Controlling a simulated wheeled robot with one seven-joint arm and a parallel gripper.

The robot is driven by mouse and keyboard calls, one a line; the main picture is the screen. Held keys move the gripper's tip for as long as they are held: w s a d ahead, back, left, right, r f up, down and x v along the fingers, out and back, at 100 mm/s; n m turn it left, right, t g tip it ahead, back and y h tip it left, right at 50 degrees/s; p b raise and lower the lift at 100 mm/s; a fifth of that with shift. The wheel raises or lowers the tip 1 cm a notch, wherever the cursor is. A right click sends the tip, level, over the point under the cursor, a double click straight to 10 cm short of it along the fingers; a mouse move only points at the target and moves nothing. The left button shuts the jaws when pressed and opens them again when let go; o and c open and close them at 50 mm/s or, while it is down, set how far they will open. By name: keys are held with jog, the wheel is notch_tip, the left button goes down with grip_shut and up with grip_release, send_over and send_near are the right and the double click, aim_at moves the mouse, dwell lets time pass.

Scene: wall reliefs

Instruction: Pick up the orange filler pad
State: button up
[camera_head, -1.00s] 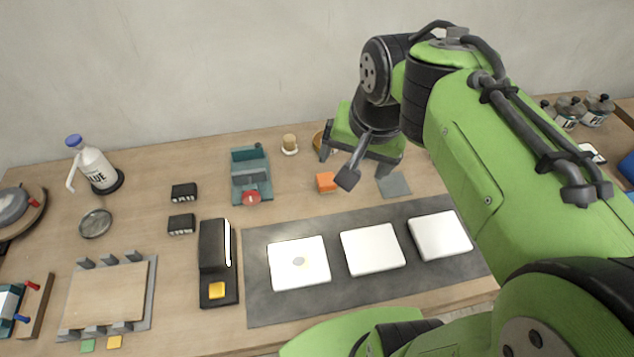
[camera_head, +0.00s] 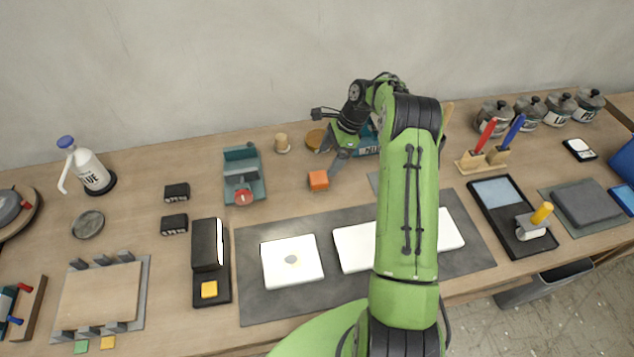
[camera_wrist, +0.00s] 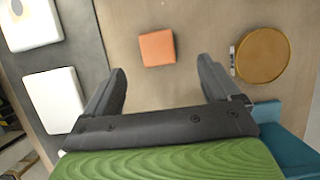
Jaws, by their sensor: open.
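The orange filler pad (camera_head: 318,180) is a small orange block lying on the wooden table, just behind the grey mat. In the wrist view the pad (camera_wrist: 157,48) lies flat and clear, ahead of the fingertips and between their lines. My gripper (camera_head: 332,158) is above the table close behind the pad, partly hidden by my own arm. In the wrist view my gripper (camera_wrist: 163,80) is open, with nothing between its fingers. The pad is apart from both fingers.
A grey mat (camera_head: 262,302) with white tiles (camera_head: 291,262) lies in front of the pad. A round amber dish (camera_wrist: 262,55) and a teal object (camera_wrist: 285,125) are near my right finger. A teal device (camera_head: 244,175) stands left of the pad, with bare table between.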

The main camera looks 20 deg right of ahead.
aim_at(318, 177)
jog(key=x, duration=0.9)
jog(key=shift+s, duration=0.15)
jog(key=c, duration=1.3)
jog(key=shift+o, duration=0.2)
notch_tip(318, 177, up, 10)
jog(key=shift+r, duration=0.1)
jog(key=o, duration=0.7)
jog(key=c, duration=0.5)
